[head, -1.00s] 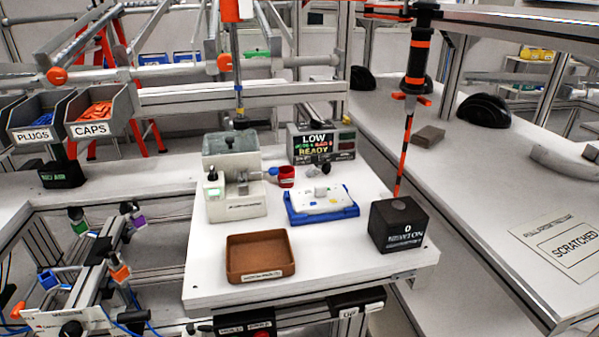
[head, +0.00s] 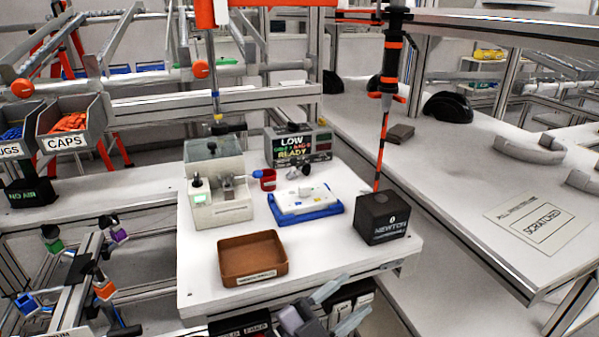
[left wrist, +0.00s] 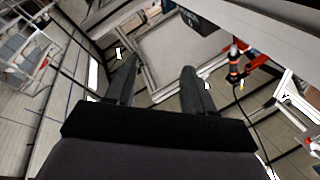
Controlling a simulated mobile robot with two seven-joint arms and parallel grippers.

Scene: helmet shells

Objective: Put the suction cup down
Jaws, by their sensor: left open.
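My left gripper (head: 335,305) is at the front edge of the white table, low in the head view. In the left wrist view its two dark fingers (left wrist: 155,82) stand apart with nothing between them. I cannot tell for sure which piece is the suction cup. A small red cup-shaped piece (head: 268,182) with a blue part sits beside the pale machine (head: 220,205). A small grey knob-like piece (head: 306,168) shows above the white block (head: 300,200) on the blue tray (head: 320,215). The brown tray (head: 236,268) is empty. My right gripper is not in view.
A black block (head: 385,222) stands at the table's right, under a hanging black-and-orange tool (head: 385,85). A display box (head: 300,147) stands at the back. Bare table (head: 330,255) lies right of the brown tray. Another worktop (head: 450,175) runs along the right.

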